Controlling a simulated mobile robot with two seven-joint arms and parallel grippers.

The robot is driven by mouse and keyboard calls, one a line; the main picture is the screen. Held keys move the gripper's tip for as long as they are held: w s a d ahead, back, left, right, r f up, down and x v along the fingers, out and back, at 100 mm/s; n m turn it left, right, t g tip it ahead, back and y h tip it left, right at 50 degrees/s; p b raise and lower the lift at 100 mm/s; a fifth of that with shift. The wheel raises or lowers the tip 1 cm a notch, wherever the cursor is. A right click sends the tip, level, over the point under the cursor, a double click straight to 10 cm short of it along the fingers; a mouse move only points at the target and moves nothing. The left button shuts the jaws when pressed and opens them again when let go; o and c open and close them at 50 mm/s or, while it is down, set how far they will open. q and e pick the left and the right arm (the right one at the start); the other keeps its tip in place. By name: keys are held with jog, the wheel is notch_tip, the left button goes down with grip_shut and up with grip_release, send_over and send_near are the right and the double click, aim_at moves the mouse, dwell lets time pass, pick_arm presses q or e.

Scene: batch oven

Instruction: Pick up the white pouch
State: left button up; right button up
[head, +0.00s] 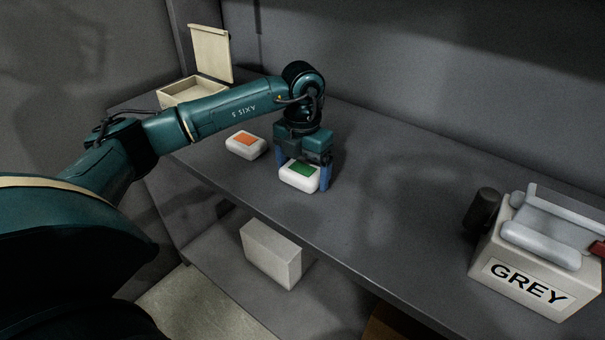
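A white pouch with a green label (301,178) lies on the grey shelf (350,222). A second white pouch with an orange label (244,145) lies to its left, apart from it. My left gripper (303,173) points down over the green-labelled pouch, its blue fingers spread on either side of it. The right finger is close against the pouch's side. The left finger is partly hidden, so I cannot tell whether both fingers press on it. The pouch appears to rest on the shelf. My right gripper is out of view.
A box labelled GREY (520,286) holds pale, rounded items at the right, with a dark cylinder (482,208) beside it. An open beige box (190,91) with a raised lid stands at the back left. A pale block (271,252) sits lower down. The shelf's middle is clear.

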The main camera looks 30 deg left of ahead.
pick_arm(q)
jog(key=c, duration=0.6)
jog(key=shift+r, duration=0.1)
